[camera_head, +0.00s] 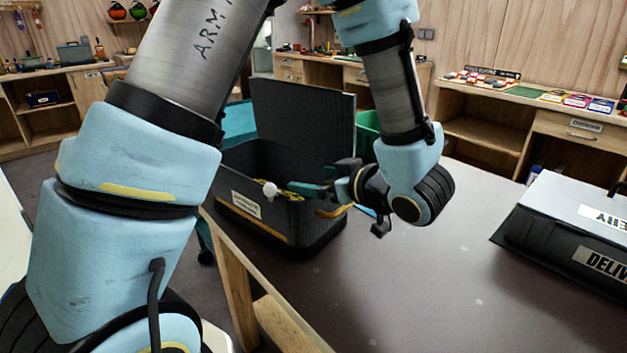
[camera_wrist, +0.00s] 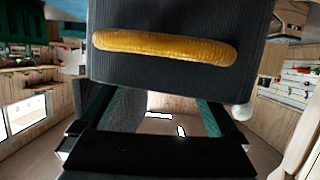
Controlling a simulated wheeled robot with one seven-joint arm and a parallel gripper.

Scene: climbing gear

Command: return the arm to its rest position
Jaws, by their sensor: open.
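My arm reaches across the head view, and my gripper (camera_head: 305,192) points left beside the open dark box (camera_head: 300,225) on the table. In the wrist view, the two green fingers of my gripper (camera_wrist: 165,105) are apart, with nothing seen held between them. The box's ribbed dark side and its yellow handle (camera_wrist: 165,47) fill the upper part of the wrist view, close to the fingers. The box lid (camera_head: 305,115) stands raised at the back. Some yellow items show inside the box in the head view. My gripper hides part of the box's right side.
A closed black and grey case marked DELIVERY (camera_head: 570,225) stands at the right of the grey table (camera_head: 420,290). The table's front middle is clear. A green container (camera_head: 367,132) is behind the box. Wooden shelves (camera_head: 490,135) line the back wall.

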